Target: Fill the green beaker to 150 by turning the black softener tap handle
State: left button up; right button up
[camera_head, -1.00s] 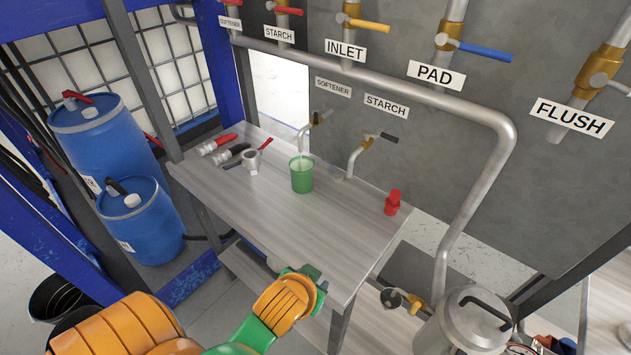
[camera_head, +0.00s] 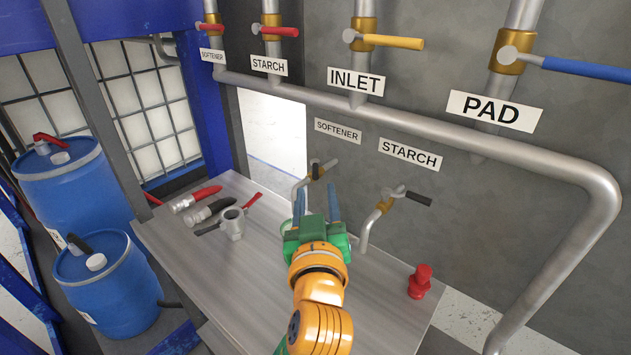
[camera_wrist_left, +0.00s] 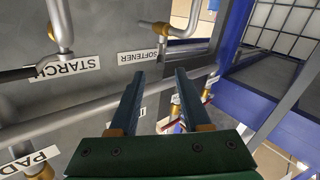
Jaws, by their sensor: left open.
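My left gripper (camera_head: 316,202) is in front of the lower softener tap, its two blue fingers apart and pointing up towards it. The softener tap's black handle (camera_head: 315,170) stands just above and between the fingertips, apart from them as far as I can tell. In the left wrist view, upside down, the fingers (camera_wrist_left: 160,73) are open with nothing between them, and the softener tap (camera_wrist_left: 160,29) is beyond them. The green beaker is largely or wholly hidden behind my gripper; its level cannot be read. My right gripper is not in view.
The starch tap (camera_head: 384,205) with a black handle is to the right. A red fitting (camera_head: 419,281) stands on the table (camera_head: 240,290). A metal fitting (camera_head: 232,223) and hose couplings (camera_head: 209,211) lie left. Pipes run along the wall; blue drums (camera_head: 105,285) stand left.

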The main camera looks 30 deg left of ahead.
aim_at(315, 178)
pick_arm(q)
jog(key=shift+w+a+r+p, duration=0.1)
jog(key=shift+w+p, duration=0.05)
jog(key=shift+p, duration=0.15)
jog(key=p+x, duration=0.2)
jog(key=x, duration=0.4)
jog(key=shift+w+a, duration=0.15)
jog(key=shift+a, duration=0.05)
jog(key=shift+d, duration=0.1)
jog(key=shift+c, duration=1.3)
grip_shut()
